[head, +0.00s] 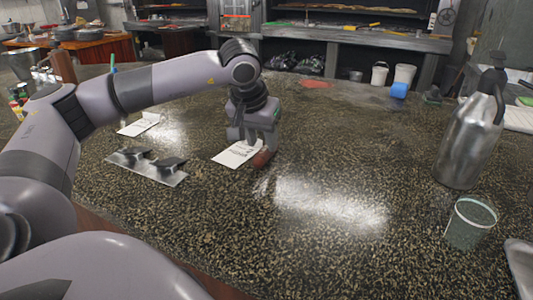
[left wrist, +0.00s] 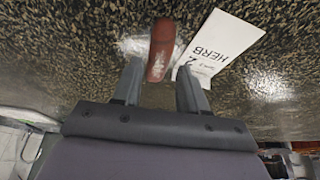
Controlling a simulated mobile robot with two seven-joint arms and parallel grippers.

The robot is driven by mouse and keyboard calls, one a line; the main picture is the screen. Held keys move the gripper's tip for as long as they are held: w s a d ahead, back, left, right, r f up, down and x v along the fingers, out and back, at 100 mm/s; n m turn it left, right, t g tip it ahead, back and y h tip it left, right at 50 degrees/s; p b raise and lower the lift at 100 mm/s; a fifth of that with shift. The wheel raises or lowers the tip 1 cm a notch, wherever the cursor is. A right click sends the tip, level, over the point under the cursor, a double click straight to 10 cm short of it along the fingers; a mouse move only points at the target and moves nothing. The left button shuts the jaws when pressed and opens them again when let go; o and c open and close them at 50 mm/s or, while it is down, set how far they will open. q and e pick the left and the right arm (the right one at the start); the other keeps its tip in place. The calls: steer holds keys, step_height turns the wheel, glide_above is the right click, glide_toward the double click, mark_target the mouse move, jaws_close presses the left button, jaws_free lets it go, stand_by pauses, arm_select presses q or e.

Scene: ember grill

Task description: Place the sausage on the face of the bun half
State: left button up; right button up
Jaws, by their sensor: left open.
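The reddish-brown sausage (head: 263,158) lies on the dark speckled counter beside a white card, partly hidden by my gripper in the head view. In the left wrist view the sausage (left wrist: 162,45) points away from me, its near end between my fingers. My left gripper (head: 252,146) is pointing down over the sausage. Its fingers (left wrist: 160,68) are apart, one on each side, with gaps between them and the sausage. I cannot make out a bun half in either view. My right gripper is not in view.
The white card (left wrist: 221,44) reads HERB. A metal plate with two dark raised holders (head: 148,168) and another card (head: 138,125) lie to the left. A steel bottle (head: 468,135) and a clear cup (head: 470,222) stand at right. The counter's middle is clear.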

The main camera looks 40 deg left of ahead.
mark_target(265, 148)
arm_select(q)
steer(key=x, duration=0.3)
steer(key=shift+w+f, duration=0.1)
steer(key=shift+f, duration=0.1)
steer(key=shift+d, duration=0.1)
jaws_close()
steer(key=shift+r, duration=0.15)
